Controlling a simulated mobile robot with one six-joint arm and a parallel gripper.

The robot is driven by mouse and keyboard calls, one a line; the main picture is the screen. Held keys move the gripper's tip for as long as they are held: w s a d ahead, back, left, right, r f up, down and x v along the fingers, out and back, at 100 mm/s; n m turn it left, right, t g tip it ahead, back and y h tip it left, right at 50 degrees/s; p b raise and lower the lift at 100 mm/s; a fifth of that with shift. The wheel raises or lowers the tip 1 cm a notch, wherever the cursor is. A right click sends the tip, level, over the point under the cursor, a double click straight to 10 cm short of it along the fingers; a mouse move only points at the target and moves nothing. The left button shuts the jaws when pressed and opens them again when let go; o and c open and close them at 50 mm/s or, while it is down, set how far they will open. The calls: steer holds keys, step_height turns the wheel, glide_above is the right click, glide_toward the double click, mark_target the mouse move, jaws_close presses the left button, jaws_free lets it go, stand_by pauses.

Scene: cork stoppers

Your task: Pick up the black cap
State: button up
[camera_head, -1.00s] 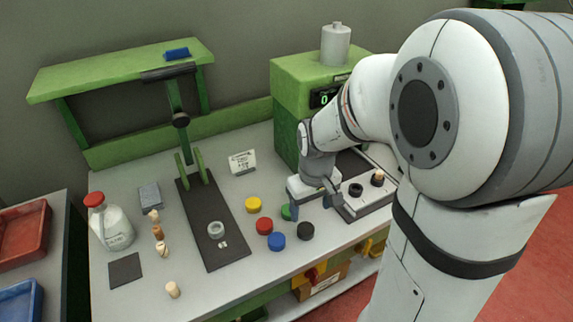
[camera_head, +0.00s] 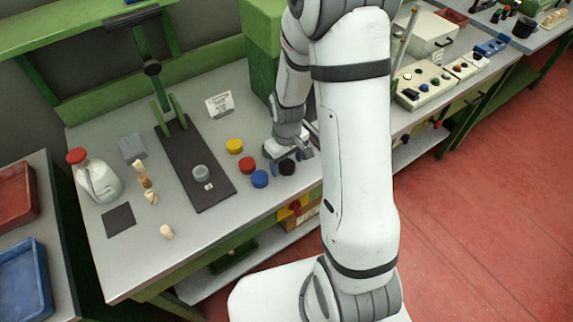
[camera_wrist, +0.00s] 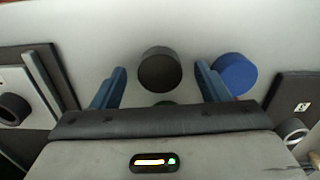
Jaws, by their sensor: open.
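The black cap (camera_head: 287,168) stands on the grey bench near its front edge, right of the blue cap (camera_head: 260,179). My gripper (camera_head: 291,157) is right at it, partly in front of my arm's own wrist in the head view. In the wrist view the black cap (camera_wrist: 159,71) shows between the two blue fingers, which are apart, with a gap on each side. Whether the fingers are level with the cap or above it, I cannot tell. The blue cap (camera_wrist: 234,74) is just outside the right finger in that view.
The red cap (camera_head: 247,164) and yellow cap (camera_head: 234,145) stand to the left.

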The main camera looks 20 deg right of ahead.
steer(key=shift+f, duration=0.1)
steer(key=c, duration=1.1)
steer(key=shift+o, duration=0.2)
